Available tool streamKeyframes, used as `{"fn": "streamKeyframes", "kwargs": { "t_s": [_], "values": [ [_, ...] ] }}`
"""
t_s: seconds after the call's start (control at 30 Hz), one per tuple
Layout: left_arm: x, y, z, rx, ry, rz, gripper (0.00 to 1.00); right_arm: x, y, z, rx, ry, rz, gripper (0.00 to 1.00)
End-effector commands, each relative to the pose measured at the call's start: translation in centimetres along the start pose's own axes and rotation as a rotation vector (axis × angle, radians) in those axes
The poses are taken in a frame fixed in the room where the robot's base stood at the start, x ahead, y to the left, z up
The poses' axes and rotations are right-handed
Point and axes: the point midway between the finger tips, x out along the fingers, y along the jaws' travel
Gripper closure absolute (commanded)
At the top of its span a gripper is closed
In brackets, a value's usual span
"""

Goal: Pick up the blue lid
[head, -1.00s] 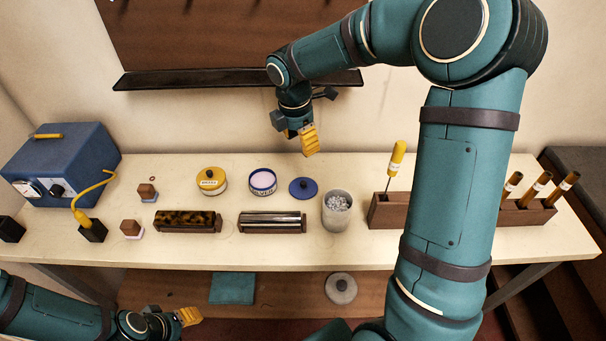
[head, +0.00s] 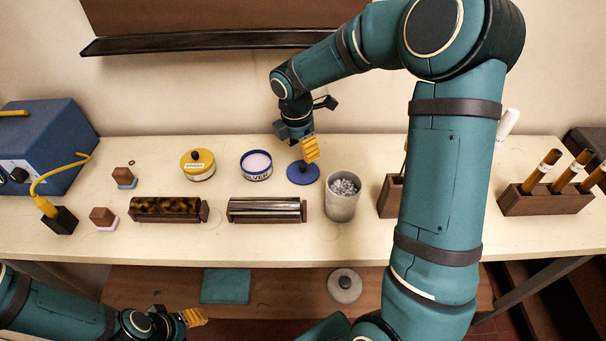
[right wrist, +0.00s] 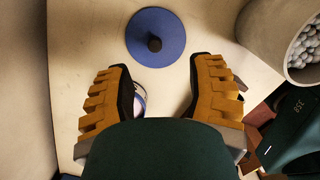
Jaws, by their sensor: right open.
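The blue lid (head: 303,173) is a flat disc with a dark knob, lying on the bench to the right of the open blue-and-white tin (head: 256,166). In the right wrist view the lid (right wrist: 156,37) lies beyond my fingertips, between their lines. My right gripper (head: 310,149) is open and empty, above and just behind the lid in the head view. Its two yellow fingers (right wrist: 160,90) are spread wide in the right wrist view. My left gripper (head: 194,317) is low at the bottom left, away from the lid; its finger opening does not show clearly.
A grey cup of pellets (head: 342,199) stands right of the lid. A yellow tin (head: 197,165) stands farther left. Two rollers (head: 267,210) lie in front. A wooden tool rack (head: 391,194) stands at right, partly behind my right arm. Bench behind the tins is clear.

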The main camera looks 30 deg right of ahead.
Motion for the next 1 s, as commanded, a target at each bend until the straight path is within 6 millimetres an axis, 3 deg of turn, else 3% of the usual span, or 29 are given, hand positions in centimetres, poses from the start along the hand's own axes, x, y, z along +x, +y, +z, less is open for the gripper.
{"fn": "streamKeyframes", "kwargs": {
  "t_s": [0.1, 0.43, 0.7, 1.0],
  "values": [
    [0.6, -0.2, -0.1, 0.000, 0.003, 0.000, 0.53, 2.0, 0.0, 0.0, 0.000, 0.000, -0.002, 0.45],
    [1.1, -0.4, -0.1, 0.001, 0.006, 0.000, 0.53, 4.0, 0.2, -0.1, -0.001, 0.000, -0.002, 0.45],
    [2.3, -0.9, -0.3, 0.001, 0.012, -0.001, 0.53, 7.7, 0.6, -0.2, 0.000, 0.000, -0.002, 0.45],
    [2.3, -0.9, -0.3, 0.002, 0.013, -0.001, 0.53, 8.1, 0.7, -0.2, 0.000, 0.000, 0.000, 0.46]
  ]
}}
